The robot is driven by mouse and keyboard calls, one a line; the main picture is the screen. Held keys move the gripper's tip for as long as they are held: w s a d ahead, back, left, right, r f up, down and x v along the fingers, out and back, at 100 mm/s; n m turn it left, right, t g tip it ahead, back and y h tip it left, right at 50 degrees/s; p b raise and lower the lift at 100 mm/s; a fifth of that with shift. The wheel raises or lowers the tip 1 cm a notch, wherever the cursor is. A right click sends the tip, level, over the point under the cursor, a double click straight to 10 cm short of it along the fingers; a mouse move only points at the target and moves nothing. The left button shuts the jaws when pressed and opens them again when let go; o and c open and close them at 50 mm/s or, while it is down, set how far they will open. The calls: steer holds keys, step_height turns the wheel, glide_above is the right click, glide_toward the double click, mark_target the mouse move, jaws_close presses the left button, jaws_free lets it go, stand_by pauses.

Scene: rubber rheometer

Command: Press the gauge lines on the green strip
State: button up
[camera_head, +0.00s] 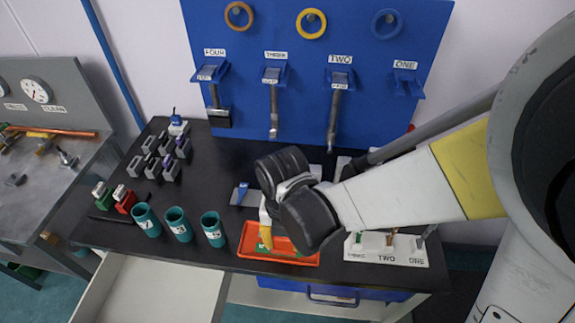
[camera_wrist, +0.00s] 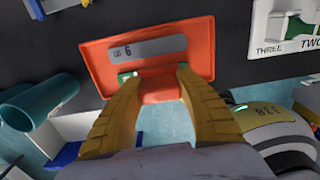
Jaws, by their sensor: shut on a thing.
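My gripper (camera_wrist: 157,72) points down at the orange tray (camera_wrist: 202,28) on the front of the black bench. Its two yellow fingers stand some way apart, one tip at each side of the tray's near part. A small patch of the green strip (camera_wrist: 127,74) shows at the left fingertip; most of it is hidden. In the head view, a bit of the green strip (camera_head: 262,247) shows at the fingertips, low over the orange tray (camera_head: 304,261). A grey label reading LOT 6 (camera_wrist: 148,47) lies in the tray, just beyond the fingertips.
Teal cups (camera_head: 177,224) stand left of the tray. A white rack (camera_head: 386,248) marked THREE, TWO, ONE stands to its right. A grey plate with a blue part (camera_head: 241,194) lies behind. An open drawer (camera_head: 150,292) juts out below. Tools hang on the blue board (camera_head: 300,105).

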steer(key=shift+r+p, duration=2.5)
steer(key=shift+r, duration=0.9)
